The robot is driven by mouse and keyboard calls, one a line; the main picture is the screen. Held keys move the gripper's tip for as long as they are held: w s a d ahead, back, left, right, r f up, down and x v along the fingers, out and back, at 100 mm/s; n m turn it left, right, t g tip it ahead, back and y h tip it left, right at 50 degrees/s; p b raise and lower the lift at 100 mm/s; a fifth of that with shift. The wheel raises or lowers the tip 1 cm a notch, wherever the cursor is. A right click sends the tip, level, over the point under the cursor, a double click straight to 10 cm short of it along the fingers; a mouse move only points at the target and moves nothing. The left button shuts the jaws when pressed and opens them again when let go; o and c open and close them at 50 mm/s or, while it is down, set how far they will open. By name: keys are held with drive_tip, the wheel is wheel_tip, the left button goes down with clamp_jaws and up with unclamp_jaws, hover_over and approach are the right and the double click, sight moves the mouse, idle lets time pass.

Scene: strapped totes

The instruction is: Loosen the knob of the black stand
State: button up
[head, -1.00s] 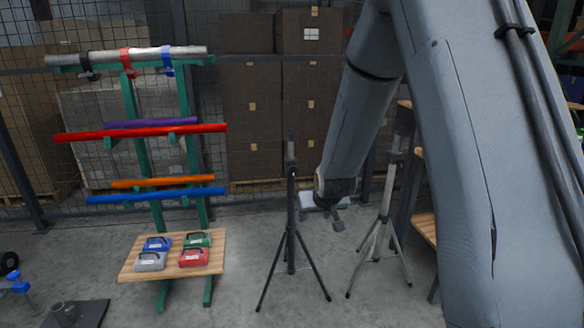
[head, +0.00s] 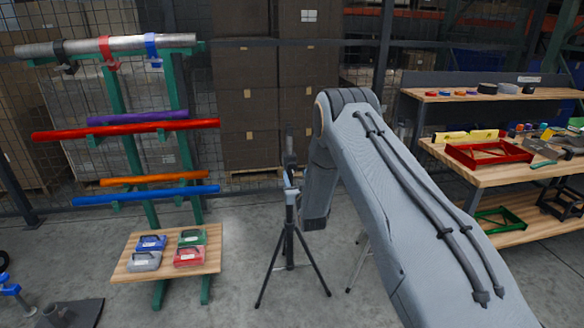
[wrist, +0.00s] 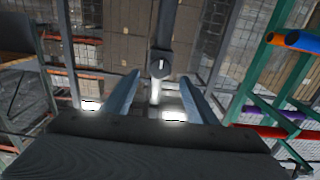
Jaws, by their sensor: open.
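The black stand (head: 289,240) stands on the floor at the middle of the head view, on spread tripod legs with an upright post. In the wrist view its dark round knob (wrist: 159,63) with a pale mark shows just beyond the fingertips, roughly centred between them. My gripper (wrist: 160,78) is open and empty, its two fingers apart on either side of the knob's line; the knob appears ahead of them, not gripped. In the head view the gripper end is small beside the post, and contact cannot be told.
A second, grey stand (head: 359,262) is mostly hidden behind my arm. A green rack (head: 185,150) with coloured bars and a wooden shelf (head: 208,260) of small cases is at left. A workbench (head: 490,172) with trays is at right. Floor in front is clear.

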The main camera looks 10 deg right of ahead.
sight(293, 168)
drive_tip(key=shift+w+p, duration=0.4)
drive_tip(key=shift+w, duration=3.1)
drive_tip(key=c, duration=1.1)
